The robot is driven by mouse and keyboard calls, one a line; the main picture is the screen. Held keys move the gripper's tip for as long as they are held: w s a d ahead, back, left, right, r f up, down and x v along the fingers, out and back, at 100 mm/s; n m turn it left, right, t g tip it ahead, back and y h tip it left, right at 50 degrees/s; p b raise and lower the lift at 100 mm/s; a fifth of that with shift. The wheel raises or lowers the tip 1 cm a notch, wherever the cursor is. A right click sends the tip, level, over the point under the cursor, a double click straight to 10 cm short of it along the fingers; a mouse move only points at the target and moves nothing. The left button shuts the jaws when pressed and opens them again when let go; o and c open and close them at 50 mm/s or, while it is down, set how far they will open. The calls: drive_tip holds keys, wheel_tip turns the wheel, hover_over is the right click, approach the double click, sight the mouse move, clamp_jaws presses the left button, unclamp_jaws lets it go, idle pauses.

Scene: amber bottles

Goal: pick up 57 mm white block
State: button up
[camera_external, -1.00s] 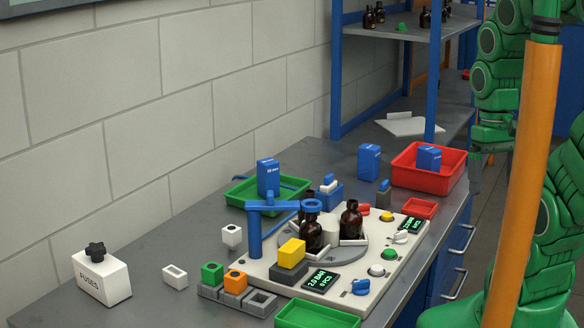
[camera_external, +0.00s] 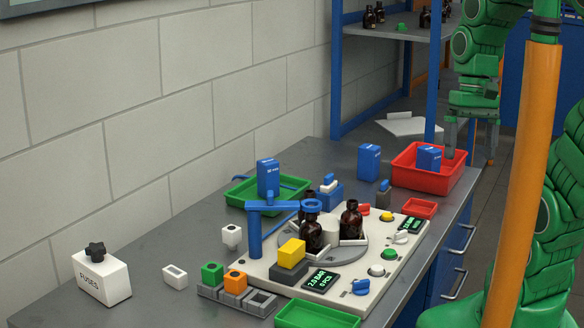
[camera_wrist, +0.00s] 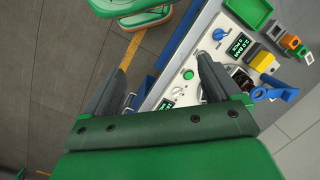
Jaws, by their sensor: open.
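A small white block (camera_external: 231,236) with a dark mark on its side stands on the grey bench, left of the blue post. A second white piece (camera_external: 174,276), low with an opening on top, lies further left and nearer. I cannot tell the 57 mm size of either from the picture. My gripper (camera_external: 469,157) is open and empty at the far right, beside the red bin and far from both. In the wrist view its fingers (camera_wrist: 162,64) are spread above the bench edge and floor.
A white FUSES box (camera_external: 102,277) stands at the left front. Coloured blocks (camera_external: 235,282) stand in a grey holder. The red bin (camera_external: 405,175) is at the right. Bare bench lies around the white pieces.

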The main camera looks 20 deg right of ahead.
drive_tip(key=w+a+r+m+y, duration=0.1)
drive_tip(key=w+a+y, duration=0.1)
drive_tip(key=w+a, duration=0.65)
drive_tip(key=m+g+y, duration=0.6)
drive_tip(key=m+y, duration=0.2)
drive_tip(key=m, duration=0.1)
hover_over(176, 270)
drive_tip(key=w+d, duration=0.3)
drive_tip(key=d, duration=0.1)
wheel_tip(176, 270, down, 2)
drive_tip(key=f, duration=2.8)
drive_tip(key=shift+d+f, duration=0.1)
drive_tip(key=shift+d, duration=0.15)
drive_tip(key=x, duration=0.5)
drive_tip(key=shift+f, duration=0.2)
drive_tip(key=c, duration=1.2)
drive_tip(key=shift+o, duration=0.2)
